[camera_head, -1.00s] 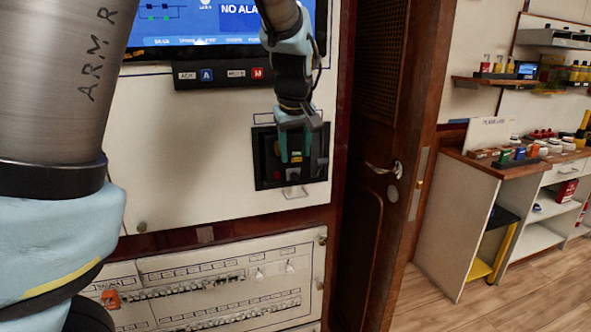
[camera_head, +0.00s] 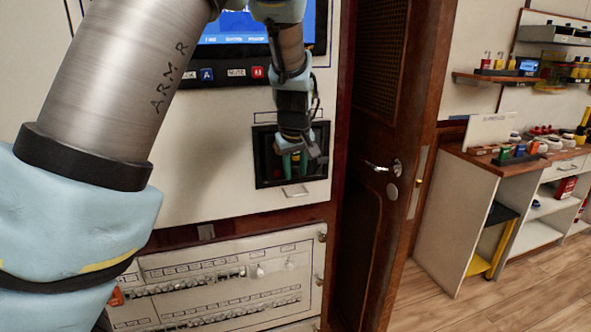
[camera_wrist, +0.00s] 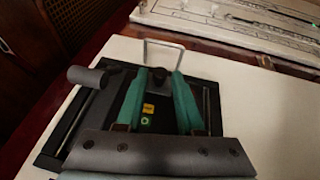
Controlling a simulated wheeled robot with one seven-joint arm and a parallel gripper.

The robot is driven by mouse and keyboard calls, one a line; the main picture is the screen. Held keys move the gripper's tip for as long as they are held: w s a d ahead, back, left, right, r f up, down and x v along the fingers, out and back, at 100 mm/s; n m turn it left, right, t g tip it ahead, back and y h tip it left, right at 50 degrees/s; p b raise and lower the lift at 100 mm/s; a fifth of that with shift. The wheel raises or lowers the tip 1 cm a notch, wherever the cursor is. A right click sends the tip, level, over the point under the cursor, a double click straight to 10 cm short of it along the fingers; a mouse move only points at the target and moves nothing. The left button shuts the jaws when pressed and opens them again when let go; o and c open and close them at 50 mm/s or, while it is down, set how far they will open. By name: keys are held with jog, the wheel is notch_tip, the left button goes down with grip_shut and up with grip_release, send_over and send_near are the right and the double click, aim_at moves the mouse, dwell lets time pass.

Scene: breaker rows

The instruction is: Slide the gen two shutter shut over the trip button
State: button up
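The black panel (camera_head: 262,172) is set in the white cabinet front; it also shows in the wrist view (camera_wrist: 57,135). My gripper (camera_head: 295,176) is in front of it, pointing down in the head view. In the wrist view its two green fingers (camera_wrist: 160,75) stand apart, on either side of a dark knob (camera_wrist: 158,79). I cannot tell whether they touch it. A yellow label (camera_wrist: 149,108) and a small green mark lie between the fingers. A grey cylinder (camera_wrist: 87,76) sticks out at the panel's side. The trip button and the shutter cannot be told apart clearly; the gripper covers much of the panel.
A pale loop handle (camera_head: 294,191) is below the panel, and it shows beyond the fingertips in the wrist view (camera_wrist: 165,52). A breaker board (camera_head: 220,285) is lower down. A screen and button strip (camera_head: 225,75) are above. A wooden door (camera_head: 385,130) stands close on the right.

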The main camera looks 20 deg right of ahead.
grip_shut()
jog(key=shift+a, duration=0.1)
dwell(1.0)
